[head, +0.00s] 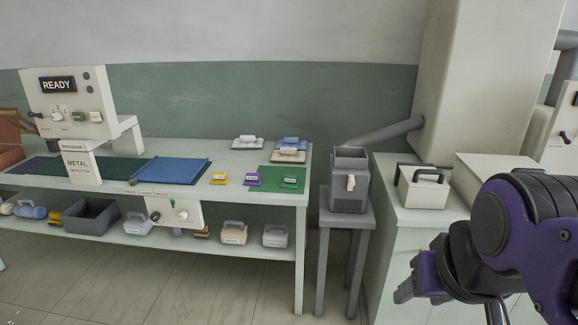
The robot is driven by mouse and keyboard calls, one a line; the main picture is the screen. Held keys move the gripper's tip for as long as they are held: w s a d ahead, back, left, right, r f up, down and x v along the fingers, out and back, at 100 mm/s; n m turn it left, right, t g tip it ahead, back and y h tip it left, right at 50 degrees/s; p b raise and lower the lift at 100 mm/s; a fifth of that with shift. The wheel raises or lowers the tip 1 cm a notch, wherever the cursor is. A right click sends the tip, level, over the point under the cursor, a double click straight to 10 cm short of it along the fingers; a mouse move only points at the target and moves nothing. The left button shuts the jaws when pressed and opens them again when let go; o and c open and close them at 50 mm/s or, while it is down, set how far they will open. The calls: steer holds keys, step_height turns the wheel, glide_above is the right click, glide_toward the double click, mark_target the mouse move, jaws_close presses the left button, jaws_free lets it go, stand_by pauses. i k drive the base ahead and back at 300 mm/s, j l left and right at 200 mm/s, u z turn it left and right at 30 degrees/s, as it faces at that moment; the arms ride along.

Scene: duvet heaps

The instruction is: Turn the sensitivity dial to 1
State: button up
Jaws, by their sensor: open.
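The metal detector (88,162) stands at the left on a pale green table, with an upright panel reading READY. A pale round dial (57,115) sits on that panel, beside a dark lever. A second white control box (174,212) hangs at the table's front edge, with a knob (183,215) and a small green part. The labels by both knobs are too small to read, so I cannot tell which is the sensitivity dial or its setting. My gripper (408,290) is at the lower right, far from both, touching nothing; its fingers show poorly.
Floor in front is clear.

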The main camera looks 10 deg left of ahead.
mark_target(56, 117)
steer(key=u, duration=1.65)
steer(key=i+j, duration=0.15)
steer(key=i, duration=0.5)
steer(key=i+j, duration=0.2)
steer(key=i, duration=0.45)
steer(key=i+j, duration=0.15)
steer(key=i, duration=0.5)
steer(key=i+j, duration=0.2)
steer(key=i, duration=0.45)
steer(key=i+j, duration=0.15)
steer(key=i, duration=0.55)
steer(key=l+z, duration=0.05)
